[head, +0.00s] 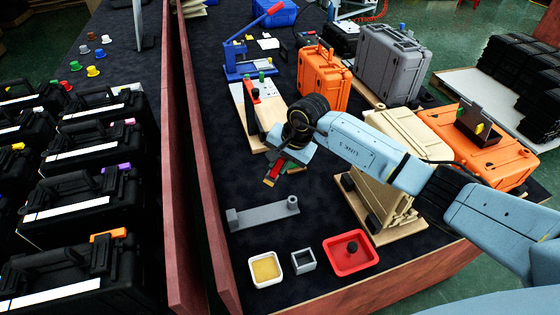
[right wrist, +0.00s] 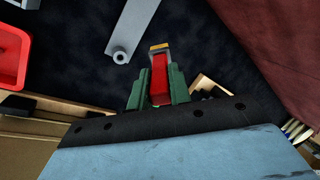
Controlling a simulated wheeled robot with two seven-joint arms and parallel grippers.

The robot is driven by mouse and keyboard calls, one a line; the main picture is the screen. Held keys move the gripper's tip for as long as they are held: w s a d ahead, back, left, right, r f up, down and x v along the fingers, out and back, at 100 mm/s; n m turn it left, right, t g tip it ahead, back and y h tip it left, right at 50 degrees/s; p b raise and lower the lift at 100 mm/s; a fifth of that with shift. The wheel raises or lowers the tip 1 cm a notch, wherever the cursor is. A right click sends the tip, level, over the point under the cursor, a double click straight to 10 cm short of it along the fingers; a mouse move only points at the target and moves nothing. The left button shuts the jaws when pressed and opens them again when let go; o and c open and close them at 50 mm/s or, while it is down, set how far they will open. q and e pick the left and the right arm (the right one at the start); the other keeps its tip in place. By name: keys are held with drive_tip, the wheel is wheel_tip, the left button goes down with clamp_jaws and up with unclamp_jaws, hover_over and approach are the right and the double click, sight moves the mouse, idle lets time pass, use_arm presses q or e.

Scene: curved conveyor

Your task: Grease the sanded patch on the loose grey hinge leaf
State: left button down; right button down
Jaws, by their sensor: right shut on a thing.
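The loose grey hinge leaf (head: 265,214) lies on the dark table top, with a round barrel at its right end. It also shows in the right wrist view (right wrist: 134,28). I cannot make out a sanded patch. My right gripper (head: 279,171) is shut on a red-handled brush (right wrist: 160,78) with a grey ferrule and yellowish tip. Gripper and brush are above the table, beyond the leaf in the head view and apart from it. Whether the tip carries grease I cannot tell. A white tray (head: 251,273) holding yellow grease-like stuff stands nearer me. My left gripper is out of view.
A small grey box (head: 303,262) and a red tray (head: 372,262) with a black object stand beside the white tray. A beige case (head: 385,205) stands right, under my right arm. An orange case (head: 322,80) and blue press (head: 240,62) stand farther back. A wooden rail (head: 205,190) bounds the left.

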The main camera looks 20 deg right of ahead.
drive_tip(key=shift+s, duration=0.1)
idle(0.5)
drive_tip(key=shift+s+a, duration=0.1)
drive_tip(key=shift+s, duration=0.1)
drive_tip(key=s+r+t+b, duration=0.3)
drive_tip(key=s, duration=0.2)
drive_tip(key=shift+y, duration=0.3)
drive_tip(key=f+b, duration=0.2)
drive_tip(key=f, duration=0.1)
drive_tip(key=f+b, duration=0.1)
drive_tip(key=f, duration=0.1)
drive_tip(key=shift+w+a, duration=0.3)
drive_tip(key=shift+r, duration=0.1)
